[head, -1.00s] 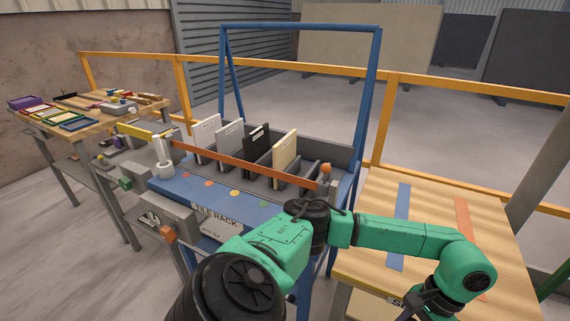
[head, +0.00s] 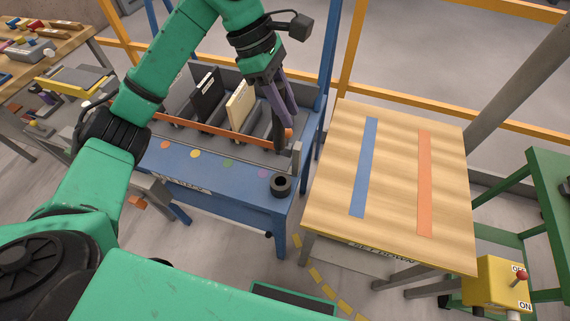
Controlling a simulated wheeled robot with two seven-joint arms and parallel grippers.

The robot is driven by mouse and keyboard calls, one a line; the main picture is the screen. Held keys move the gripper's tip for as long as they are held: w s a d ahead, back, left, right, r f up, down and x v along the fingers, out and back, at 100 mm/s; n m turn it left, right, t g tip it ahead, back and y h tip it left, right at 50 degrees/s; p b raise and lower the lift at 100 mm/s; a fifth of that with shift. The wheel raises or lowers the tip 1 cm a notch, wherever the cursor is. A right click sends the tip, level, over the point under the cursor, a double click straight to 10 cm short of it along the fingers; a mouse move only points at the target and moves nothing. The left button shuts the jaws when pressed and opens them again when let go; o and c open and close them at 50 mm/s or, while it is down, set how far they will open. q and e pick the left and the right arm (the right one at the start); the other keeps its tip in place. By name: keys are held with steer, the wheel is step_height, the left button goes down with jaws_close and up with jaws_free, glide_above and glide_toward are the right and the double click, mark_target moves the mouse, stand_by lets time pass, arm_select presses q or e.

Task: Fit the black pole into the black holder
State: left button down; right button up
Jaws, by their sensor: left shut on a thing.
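My left gripper (head: 281,118) reaches down from the top, over the right end of the tile rack. Its purple-grey fingers are shut on a dark, narrow piece, the black pole (head: 279,138), which points downward and is partly hidden by the fingers. The black holder (head: 281,184) is a short ring with an open top on the front right corner of the blue rack table (head: 215,182). The pole's lower end is apart from the holder, above and behind it in the picture. My right gripper is out of view.
An orange bar (head: 205,128) runs along the rack front, close to the gripper. Black (head: 208,95) and cream (head: 241,105) slabs stand behind it. A wooden table (head: 393,190) with blue and orange strips is clear at right. A yellow button box (head: 497,284) sits lower right.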

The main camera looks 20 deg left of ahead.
mark_target(284, 143)
arm_select(q)
steer(key=f, duration=0.3)
steer(key=s+f+p, duration=0.1)
steer(key=f, duration=0.1)
steer(key=f+p, duration=0.1)
steer(key=f, duration=0.2)
steer(key=shift+s+a+f, duration=0.15)
steer(key=shift+f, duration=0.2)
step_height(284, 143, down, 11)
steer(key=p, duration=0.2)
steer(key=shift+w, duration=0.25)
steer(key=c, duration=0.6)
jaws_free()
steer(key=shift+c, duration=0.2)
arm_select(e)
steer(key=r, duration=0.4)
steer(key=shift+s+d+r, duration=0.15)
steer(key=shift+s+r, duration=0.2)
arm_select(q)
steer(key=b+v, duration=0.4)
steer(key=v, duration=0.8)
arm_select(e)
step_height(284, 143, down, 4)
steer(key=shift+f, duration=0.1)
